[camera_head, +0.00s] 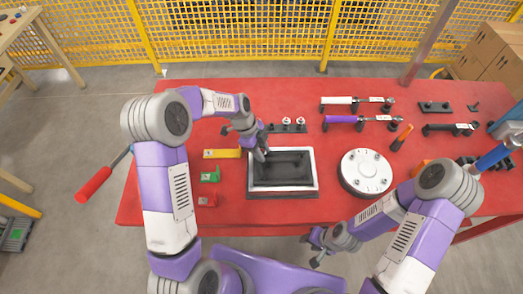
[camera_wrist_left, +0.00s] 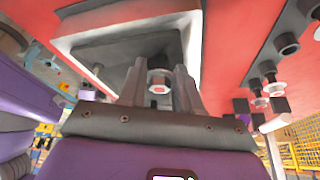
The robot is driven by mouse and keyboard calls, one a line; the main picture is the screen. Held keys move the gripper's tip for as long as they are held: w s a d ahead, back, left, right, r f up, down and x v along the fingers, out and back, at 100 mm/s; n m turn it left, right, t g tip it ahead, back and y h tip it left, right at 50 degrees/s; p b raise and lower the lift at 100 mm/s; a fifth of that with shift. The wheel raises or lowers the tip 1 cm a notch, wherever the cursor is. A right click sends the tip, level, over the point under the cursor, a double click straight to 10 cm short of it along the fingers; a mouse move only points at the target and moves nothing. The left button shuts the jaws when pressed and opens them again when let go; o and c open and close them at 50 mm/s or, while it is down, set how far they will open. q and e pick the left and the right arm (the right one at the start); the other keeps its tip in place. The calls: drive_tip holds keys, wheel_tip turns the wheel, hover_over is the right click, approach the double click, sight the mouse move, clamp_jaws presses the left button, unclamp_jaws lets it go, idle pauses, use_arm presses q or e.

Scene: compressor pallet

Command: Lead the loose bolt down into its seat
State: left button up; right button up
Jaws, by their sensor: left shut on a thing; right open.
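My left gripper (camera_head: 262,155) is at the upper left corner of a white-rimmed rectangular housing (camera_head: 283,193) with a dark hollow inside. In the left wrist view its two fingers (camera_wrist_left: 160,78) are shut on a bolt (camera_wrist_left: 158,86), whose round end faces the camera. The housing's pale rim (camera_wrist_left: 95,25) lies behind the fingers in that view. The bolt's far end and the seat under it are hidden, so I cannot tell whether they touch. My right gripper (camera_head: 316,247) is open and empty near the table's front edge.
A dark rack (camera_head: 287,128) with several bolts stands behind the housing. A round white flange (camera_head: 365,173) lies to its right.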

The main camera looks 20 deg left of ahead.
idle(0.4)
use_arm(q)
drive_tip(key=o, duration=1.1)
drive_tip(key=shift+c, duration=0.2)
drive_tip(key=p+v, duration=0.1)
drive_tip(key=v, duration=0.6)
drive_tip(key=shift+r, duration=0.3)
drive_tip(key=shift+a, duration=0.1)
